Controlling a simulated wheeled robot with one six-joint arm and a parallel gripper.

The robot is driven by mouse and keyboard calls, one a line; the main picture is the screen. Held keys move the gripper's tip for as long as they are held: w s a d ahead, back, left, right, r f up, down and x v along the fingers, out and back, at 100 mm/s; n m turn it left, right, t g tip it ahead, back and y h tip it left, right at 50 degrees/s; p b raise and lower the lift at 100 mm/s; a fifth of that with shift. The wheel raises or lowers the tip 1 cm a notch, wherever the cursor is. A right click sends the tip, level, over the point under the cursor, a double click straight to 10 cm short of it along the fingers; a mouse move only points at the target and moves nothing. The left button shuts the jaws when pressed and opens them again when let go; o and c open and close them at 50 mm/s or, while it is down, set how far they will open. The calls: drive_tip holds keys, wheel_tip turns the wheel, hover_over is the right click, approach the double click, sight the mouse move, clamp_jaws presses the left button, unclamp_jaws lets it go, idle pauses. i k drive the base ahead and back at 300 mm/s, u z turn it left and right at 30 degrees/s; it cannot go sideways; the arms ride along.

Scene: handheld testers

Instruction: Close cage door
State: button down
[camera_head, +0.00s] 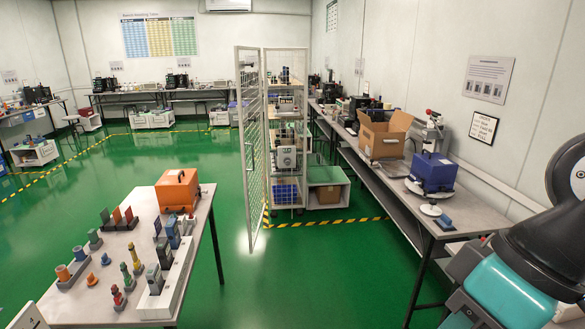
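The cage (303,130) is a tall white wire-mesh cabinet with shelves, standing on the floor in the middle of the view. Its mesh door (251,150) stands open, swung out towards me on the left side of the cage. The shelves inside show several items, among them a grey device (286,158) and a blue crate (284,194). Part of my arm, teal and black, shows at the right edge. My gripper is not in view, so its state and its place relative to the door are hidden.
A table (205,200) with handheld testers and an orange case (177,190) stands at front left, near the door. A long bench (465,215) with a cardboard box (384,134) and a blue case (433,172) runs along the right wall. Green floor between them is clear.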

sight(238, 62)
drive_tip(key=i, duration=2.5)
drive_tip(key=u, duration=0.9)
drive_tip(key=i, duration=1.2)
